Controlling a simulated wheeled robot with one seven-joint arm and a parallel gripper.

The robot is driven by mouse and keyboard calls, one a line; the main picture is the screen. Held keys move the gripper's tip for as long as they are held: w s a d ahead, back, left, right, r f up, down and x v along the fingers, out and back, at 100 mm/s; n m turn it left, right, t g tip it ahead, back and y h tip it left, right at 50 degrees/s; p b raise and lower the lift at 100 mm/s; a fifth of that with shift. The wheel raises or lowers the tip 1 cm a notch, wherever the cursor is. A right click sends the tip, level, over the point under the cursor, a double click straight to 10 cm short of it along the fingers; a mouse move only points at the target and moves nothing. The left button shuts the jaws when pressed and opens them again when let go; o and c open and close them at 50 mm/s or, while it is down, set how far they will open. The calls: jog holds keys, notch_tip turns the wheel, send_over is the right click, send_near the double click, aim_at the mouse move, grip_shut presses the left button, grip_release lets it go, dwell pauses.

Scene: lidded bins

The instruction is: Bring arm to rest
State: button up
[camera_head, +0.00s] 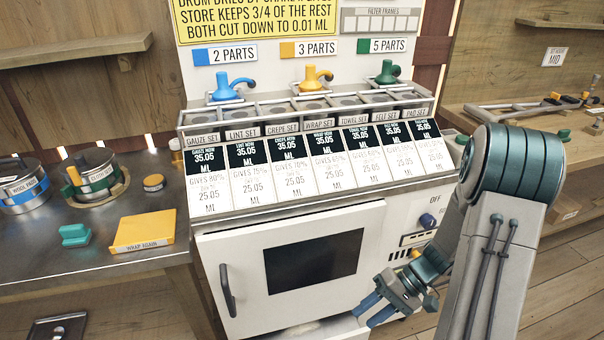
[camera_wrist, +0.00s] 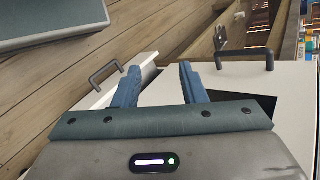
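My arm reaches down on the right of the head view. My gripper (camera_head: 369,311) is low in front of the white cabinet (camera_head: 216,268), near the lower right of its windowed door (camera_head: 315,262). In the wrist view its two blue fingers (camera_wrist: 160,72) stand apart with nothing between them. The white drawer (camera_head: 335,329) under the door appears pulled out, and its dark handle shows in the wrist view (camera_wrist: 105,76). The fingers lie over or close to the drawer; I cannot tell whether they touch it.
The door's dark handle (camera_head: 227,291) is at its left. Above are a row of labelled cards (camera_head: 265,175) and blue, yellow and green taps (camera_head: 313,78). Wooden floor (camera_head: 575,275) is clear at right.

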jog(key=s+r+t+h+p, duration=0.3)
jog(key=r+p, duration=0.3)
jog(key=r, duration=1)
jog(key=s+r+t+h+p, duration=0.3)
jog(key=r+h+p, duration=0.3)
jog(key=r, duration=1.1)
jog(key=shift+s+a+h+p, duration=0.3)
jog(key=shift+s+p, duration=0.15)
jog(key=shift+s, duration=0.15)
